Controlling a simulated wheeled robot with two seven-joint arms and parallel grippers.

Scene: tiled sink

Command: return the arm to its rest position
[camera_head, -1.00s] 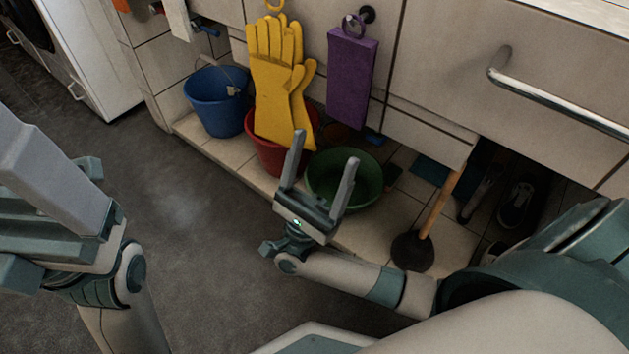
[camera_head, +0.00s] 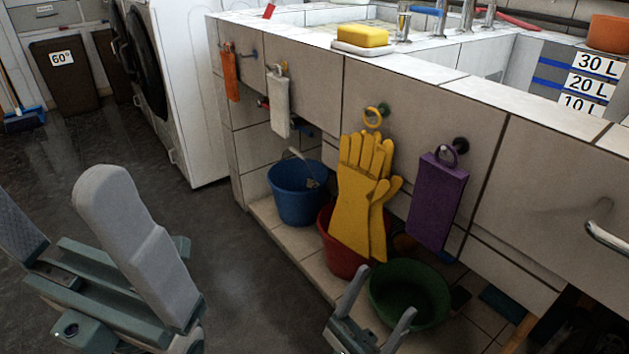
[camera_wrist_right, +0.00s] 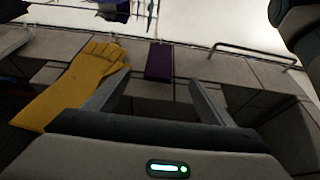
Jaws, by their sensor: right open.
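My right gripper (camera_head: 384,294) is open and empty at the bottom of the head view, in front of the green basin (camera_head: 428,294). Its two fingers stand apart. In the right wrist view, the open fingers (camera_wrist_right: 156,82) have nothing between them, and the tiled front shows beyond. My left gripper (camera_head: 75,210) is at the lower left of the head view, over the dark floor. Its two grey fingers are spread with nothing held. Most of both arms is outside the head view.
Yellow gloves (camera_head: 358,200) and a purple sponge cloth (camera_head: 437,200) hang on the sink front. A blue bucket (camera_head: 296,194) and a red bucket (camera_head: 340,258) stand on the ledge. A yellow sponge (camera_head: 360,37) lies on the rim. The dark floor (camera_head: 250,310) is clear.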

